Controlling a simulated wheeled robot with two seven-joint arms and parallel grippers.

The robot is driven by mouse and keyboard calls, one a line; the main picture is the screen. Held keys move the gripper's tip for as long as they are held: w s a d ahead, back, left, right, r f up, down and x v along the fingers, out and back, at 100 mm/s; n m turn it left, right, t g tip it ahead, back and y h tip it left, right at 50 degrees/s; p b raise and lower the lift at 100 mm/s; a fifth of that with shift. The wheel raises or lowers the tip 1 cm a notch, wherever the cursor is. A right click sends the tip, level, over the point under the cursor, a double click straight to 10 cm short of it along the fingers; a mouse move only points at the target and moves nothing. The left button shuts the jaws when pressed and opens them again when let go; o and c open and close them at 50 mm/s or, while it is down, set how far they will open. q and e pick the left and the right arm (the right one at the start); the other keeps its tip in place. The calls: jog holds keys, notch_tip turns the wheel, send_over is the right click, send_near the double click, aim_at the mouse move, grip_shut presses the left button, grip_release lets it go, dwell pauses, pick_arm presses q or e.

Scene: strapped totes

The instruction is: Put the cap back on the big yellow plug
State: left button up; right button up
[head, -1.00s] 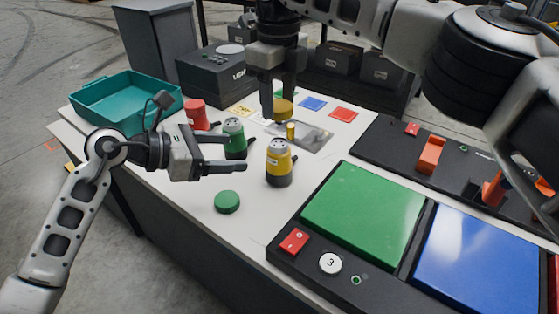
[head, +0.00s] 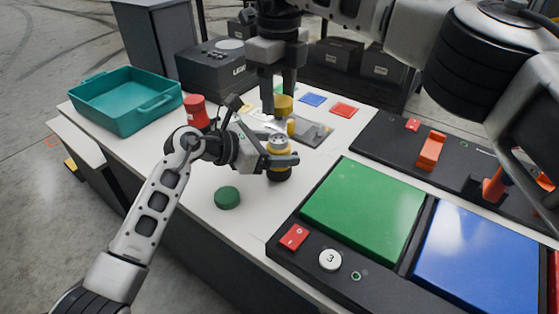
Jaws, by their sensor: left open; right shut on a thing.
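The big yellow plug (head: 278,145) stands upright on the white table, with a grey top and dark base. My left gripper (head: 284,160) is open at the plug, its fingers at mid-height and hiding part of the yellow body. I cannot tell whether they touch it. My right gripper (head: 284,92) points down from above and is shut on the yellow cap (head: 284,106). The cap is held behind the big plug in the picture, apart from it. A small yellow cylinder (head: 291,128) stands near a grey plate.
A green cap (head: 227,198) lies in front on the table. A red plug (head: 195,110) stands behind my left arm, which hides the green plug. A teal tray (head: 125,115) is at the left. A black panel with green (head: 362,210) and blue (head: 480,257) pads fills the right.

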pick_arm(q)
jog(key=shift+c, duration=0.3)
jog(key=c, duration=1.4)
pick_arm(e)
send_over(278, 138)
jog(key=shift+f, duration=2.45)
jog(key=shift+f, duration=0.9)
jog(key=shift+f, duration=0.55)
pick_arm(q)
grip_shut()
pick_arm(e)
jog(key=o, duration=0.9)
